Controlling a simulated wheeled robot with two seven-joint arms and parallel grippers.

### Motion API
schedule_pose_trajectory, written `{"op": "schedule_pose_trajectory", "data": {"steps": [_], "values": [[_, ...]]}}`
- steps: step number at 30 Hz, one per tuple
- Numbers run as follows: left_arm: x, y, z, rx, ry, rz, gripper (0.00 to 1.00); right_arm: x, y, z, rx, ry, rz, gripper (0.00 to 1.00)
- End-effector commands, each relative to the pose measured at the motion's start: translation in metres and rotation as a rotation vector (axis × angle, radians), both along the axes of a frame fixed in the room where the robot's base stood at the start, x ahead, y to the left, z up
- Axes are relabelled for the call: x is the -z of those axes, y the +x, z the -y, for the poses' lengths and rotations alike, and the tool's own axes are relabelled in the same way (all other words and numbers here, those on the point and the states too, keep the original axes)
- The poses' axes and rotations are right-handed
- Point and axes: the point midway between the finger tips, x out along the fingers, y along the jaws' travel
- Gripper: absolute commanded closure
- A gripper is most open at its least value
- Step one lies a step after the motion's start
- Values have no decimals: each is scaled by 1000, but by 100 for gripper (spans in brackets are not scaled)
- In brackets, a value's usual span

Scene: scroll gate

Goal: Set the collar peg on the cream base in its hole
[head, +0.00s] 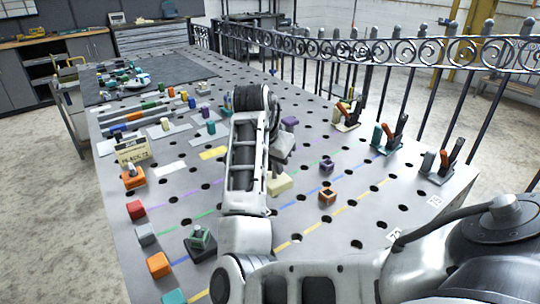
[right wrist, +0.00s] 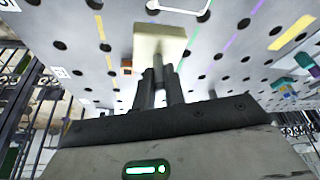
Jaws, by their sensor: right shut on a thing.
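The cream base (head: 280,185) sits on the perforated table just right of my right forearm, partly hidden by it. It also shows in the right wrist view (right wrist: 160,38), straight ahead of the fingers. My right gripper (head: 280,165) is above the cream base, its fingers mostly hidden in the head view. In the right wrist view the gripper (right wrist: 159,85) is shut on a slim grey peg (right wrist: 158,68), taken as the collar peg. The peg's end overlaps the near side of the cream base; I cannot tell whether it is in a hole. My left gripper is out of view.
An orange base (head: 327,197) and a purple one (head: 327,166) stand to the right. A dark base with a green piece (head: 200,240) stands at front left. Coloured blocks line the left edge.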

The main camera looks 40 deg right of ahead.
Motion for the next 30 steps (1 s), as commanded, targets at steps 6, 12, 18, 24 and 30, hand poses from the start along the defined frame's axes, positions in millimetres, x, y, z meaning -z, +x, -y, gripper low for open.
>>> {"op": "schedule_pose_trajectory", "data": {"steps": [6,12,18,24,30], "values": [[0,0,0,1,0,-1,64,21,0,0,-1,-1,1,100],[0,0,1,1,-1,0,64,35,1,0,-2,-1,2,100],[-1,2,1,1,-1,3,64,42,1,0,-1,0,3,100],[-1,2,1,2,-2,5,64,44,1,0,-1,0,3,100],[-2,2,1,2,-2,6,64,43,1,0,-1,-1,3,100]]}}
